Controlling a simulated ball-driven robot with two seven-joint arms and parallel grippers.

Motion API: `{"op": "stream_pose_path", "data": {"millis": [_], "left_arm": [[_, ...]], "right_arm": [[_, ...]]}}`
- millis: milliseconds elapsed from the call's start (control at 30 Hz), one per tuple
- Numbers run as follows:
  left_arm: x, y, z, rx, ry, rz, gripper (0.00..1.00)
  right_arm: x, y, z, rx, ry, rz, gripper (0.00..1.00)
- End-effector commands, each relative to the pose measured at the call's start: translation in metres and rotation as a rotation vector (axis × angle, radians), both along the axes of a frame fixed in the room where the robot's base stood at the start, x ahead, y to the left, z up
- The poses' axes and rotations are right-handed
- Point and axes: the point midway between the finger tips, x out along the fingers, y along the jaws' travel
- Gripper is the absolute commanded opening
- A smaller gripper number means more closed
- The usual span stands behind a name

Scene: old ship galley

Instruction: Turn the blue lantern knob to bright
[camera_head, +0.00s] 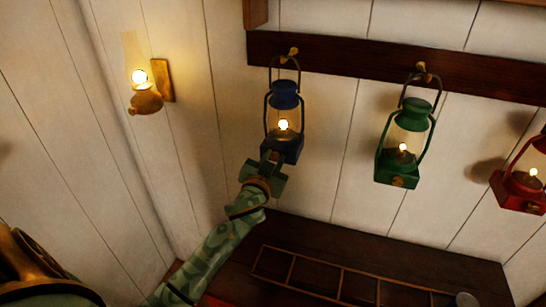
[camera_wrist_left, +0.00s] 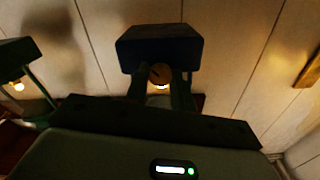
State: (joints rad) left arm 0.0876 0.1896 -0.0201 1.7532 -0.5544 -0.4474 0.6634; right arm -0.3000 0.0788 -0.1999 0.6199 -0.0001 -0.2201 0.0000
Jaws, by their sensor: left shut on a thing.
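The blue lantern (camera_head: 286,92) hangs from a hook on the dark wall rail, its small flame lit behind the glass. In the left wrist view its dark blue base (camera_wrist_left: 160,46) fills the upper middle. My left gripper (camera_head: 272,159) is at the front of the base, coming from below. In the left wrist view its two fingers are shut on the round brass knob (camera_wrist_left: 160,73), one on each side. A dark mark shows on the knob's face. The gripper hides the knob in the head view. My right gripper is not in view.
A green lantern (camera_head: 408,120) and a red lantern (camera_head: 523,182) hang lit further right on the rail (camera_head: 340,68). A brass wall lamp (camera_head: 147,98) glows at left. A wooden rack (camera_head: 345,270) lies below on the dark surface. The wall between the lanterns is clear.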

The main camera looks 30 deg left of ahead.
Motion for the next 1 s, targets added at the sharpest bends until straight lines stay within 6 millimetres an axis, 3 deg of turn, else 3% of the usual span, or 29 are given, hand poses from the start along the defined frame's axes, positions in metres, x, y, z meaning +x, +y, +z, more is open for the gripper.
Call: {"op": "stream_pose_path", "data": {"millis": [1000], "left_arm": [[0.0,-0.001,-0.001,0.938,0.226,0.0,0.02]], "right_arm": [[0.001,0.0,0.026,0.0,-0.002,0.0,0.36]]}}
